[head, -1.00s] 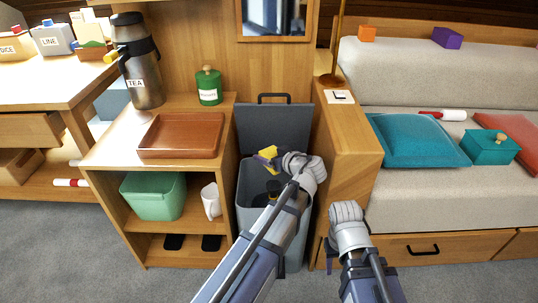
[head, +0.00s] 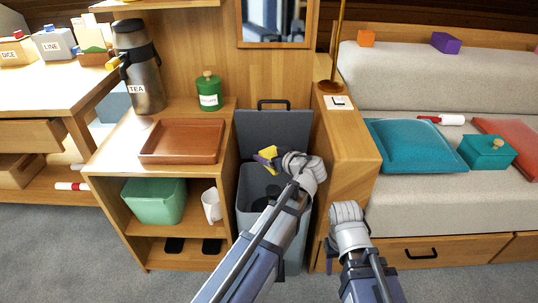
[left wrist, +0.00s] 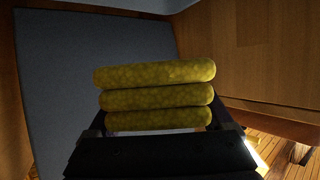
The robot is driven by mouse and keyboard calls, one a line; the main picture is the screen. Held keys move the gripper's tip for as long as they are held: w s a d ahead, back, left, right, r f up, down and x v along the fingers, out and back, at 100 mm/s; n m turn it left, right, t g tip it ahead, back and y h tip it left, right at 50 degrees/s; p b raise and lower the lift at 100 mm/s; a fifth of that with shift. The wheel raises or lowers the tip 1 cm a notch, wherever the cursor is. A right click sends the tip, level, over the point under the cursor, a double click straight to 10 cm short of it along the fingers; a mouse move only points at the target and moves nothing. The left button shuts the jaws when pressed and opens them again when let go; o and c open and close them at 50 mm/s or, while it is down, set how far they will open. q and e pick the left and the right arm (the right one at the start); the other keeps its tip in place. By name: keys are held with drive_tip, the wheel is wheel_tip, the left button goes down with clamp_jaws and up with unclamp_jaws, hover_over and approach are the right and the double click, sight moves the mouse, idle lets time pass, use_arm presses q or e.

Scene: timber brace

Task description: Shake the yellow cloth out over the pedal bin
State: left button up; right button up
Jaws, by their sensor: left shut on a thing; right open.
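The yellow cloth (head: 268,154) is in my left gripper (head: 274,162), above the mouth of the pedal bin. In the left wrist view the cloth (left wrist: 156,96) shows as several thick yellow folds between the dark jaws (left wrist: 158,128), which are shut on it. The grey pedal bin (head: 248,207) stands between the shelf unit and the wooden cabinet. Its lid (head: 272,130) stands upright behind it. Dark round shapes show inside, and my left arm hides part of the bin. My right gripper (head: 334,258) is low in front of the cabinet, open and mostly hidden by its own wrist.
The shelf unit at left carries a brown tray (head: 182,141), a tea flask (head: 139,70) and a green canister (head: 209,92). A green tub (head: 153,200) and white mug (head: 211,205) sit below. The wooden cabinet (head: 347,150) and sofa (head: 430,205) bound the right.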

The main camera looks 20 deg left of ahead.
sight(269, 150)
use_arm(q)
wheel_tip(269, 150, up, 5)
drive_tip(key=p, duration=0.4)
drive_tip(key=shift+r, duration=0.15)
wheel_tip(269, 150, down, 8)
drive_tip(key=b, duration=0.7)
drive_tip(key=shift+r+b, duration=0.15)
drive_tip(key=shift+b, duration=0.2)
wheel_tip(269, 150, up, 8)
drive_tip(key=p, duration=0.7)
drive_tip(key=shift+p, duration=0.35)
use_arm(e)
wheel_tip(269, 150, up, 5)
use_arm(q)
drive_tip(key=shift+f+b, duration=3.85)
drive_tip(key=shift+f, duration=0.15)
drive_tip(key=shift+r, duration=0.2)
use_arm(e)
wheel_tip(269, 150, down, 7)
